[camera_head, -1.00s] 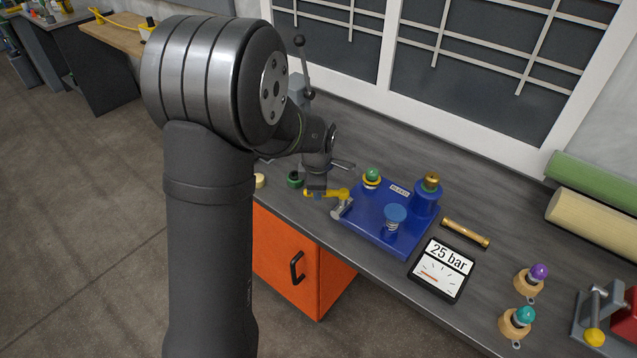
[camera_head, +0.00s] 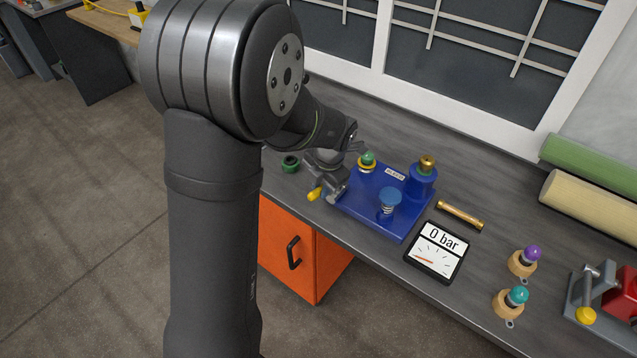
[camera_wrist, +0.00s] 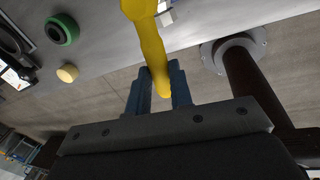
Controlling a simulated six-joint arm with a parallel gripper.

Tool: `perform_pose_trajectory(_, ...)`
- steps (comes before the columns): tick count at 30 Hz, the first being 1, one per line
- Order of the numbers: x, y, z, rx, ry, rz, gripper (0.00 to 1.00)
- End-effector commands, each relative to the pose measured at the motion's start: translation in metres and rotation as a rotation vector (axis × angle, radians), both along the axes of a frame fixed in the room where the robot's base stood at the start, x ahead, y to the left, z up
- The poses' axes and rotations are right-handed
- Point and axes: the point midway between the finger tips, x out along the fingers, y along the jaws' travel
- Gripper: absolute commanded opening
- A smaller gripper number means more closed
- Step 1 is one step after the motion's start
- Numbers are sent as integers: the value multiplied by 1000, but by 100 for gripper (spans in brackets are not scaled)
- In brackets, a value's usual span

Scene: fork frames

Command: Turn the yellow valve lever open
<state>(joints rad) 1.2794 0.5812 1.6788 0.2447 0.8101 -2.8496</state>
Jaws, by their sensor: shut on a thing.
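The yellow valve lever (camera_head: 314,194) sticks out over the bench's front edge at the left side of the blue manifold block (camera_head: 365,212). In the wrist view the lever (camera_wrist: 148,42) runs down from the top, with its end between the two blue fingers of my gripper (camera_wrist: 161,82). My gripper (camera_head: 326,185) is shut on the lever. In the head view my wrist hides the fingers and the lever's inner part. The gauge display (camera_head: 437,250) on the bench reads 0 bar.
On the block stand a green-topped fitting (camera_head: 367,160), a blue knob (camera_head: 389,202) and a brass-capped post (camera_head: 426,165). A brass tube (camera_head: 460,214) lies right of it. A green ring (camera_head: 290,164) lies behind my gripper. An orange cabinet (camera_head: 305,255) is below.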

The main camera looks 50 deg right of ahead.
Motion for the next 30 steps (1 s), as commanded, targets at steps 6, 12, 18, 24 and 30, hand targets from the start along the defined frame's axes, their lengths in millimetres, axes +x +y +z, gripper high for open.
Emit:
perform_pose_trajectory(6, -3, -1, 1, -3, -1, 40, 0)
perform_pose_trajectory(12, -3, -1, 1, -3, 0, 47, 0)
perform_pose_trajectory(18, -3, -1, 1, -4, 0, 46, 0)
perform_pose_trajectory(24, -3, -1, 1, -3, -1, 46, 42)
perform_pose_trajectory(30, -3, 0, 0, -2, 0, 46, 42)
